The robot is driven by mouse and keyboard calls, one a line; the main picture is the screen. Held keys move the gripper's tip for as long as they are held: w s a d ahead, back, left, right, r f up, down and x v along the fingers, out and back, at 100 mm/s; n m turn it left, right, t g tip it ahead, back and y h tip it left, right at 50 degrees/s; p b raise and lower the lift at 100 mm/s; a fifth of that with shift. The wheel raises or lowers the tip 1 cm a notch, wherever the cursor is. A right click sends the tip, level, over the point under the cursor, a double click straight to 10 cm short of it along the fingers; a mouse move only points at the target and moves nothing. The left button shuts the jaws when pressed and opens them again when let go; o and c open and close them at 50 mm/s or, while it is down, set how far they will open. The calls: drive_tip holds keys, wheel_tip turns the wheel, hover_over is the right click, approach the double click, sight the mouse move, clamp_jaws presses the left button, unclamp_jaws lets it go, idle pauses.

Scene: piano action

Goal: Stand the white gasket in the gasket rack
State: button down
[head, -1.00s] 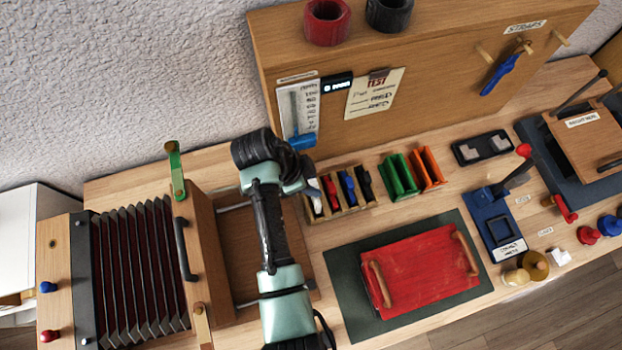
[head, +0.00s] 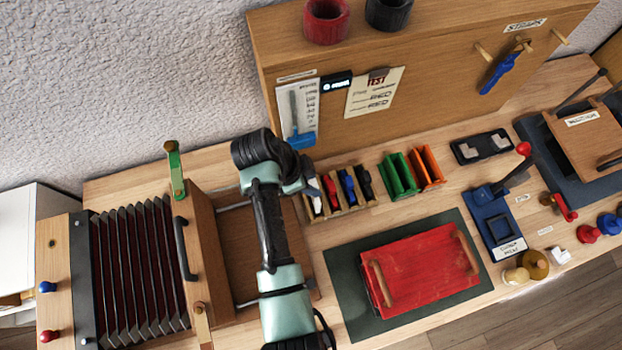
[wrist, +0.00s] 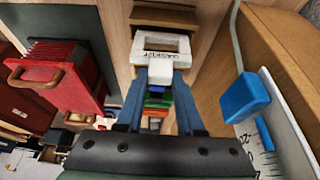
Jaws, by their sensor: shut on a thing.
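The white gasket (wrist: 179,45) is a square frame with lettering on it and a small white tab. In the wrist view my gripper (wrist: 160,76) is shut on the tab between its blue fingers, with the frame beyond the fingertips. In the head view the wooden gasket rack (head: 345,209) stands behind the red board, with red, blue and black pieces in its slots. A white bit (head: 317,205) shows at the leftmost slot. I cannot tell whether the gasket is seated there.
A green holder (head: 399,177) and an orange holder (head: 428,168) stand right of the rack. A red board (head: 415,272) lies on a dark mat in front. The bellows unit (head: 135,265) is on the left.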

drive_tip(key=shift+f+b, duration=1.5)
drive_tip(key=shift+f, duration=0.55)
idle(0.7)
idle(0.3)
drive_tip(key=shift+c, duration=1.1)
unclamp_jaws()
drive_tip(key=shift+r, duration=0.1)
drive_tip(key=shift+r+p, duration=3.5)
drive_tip(key=shift+r, duration=0.25)
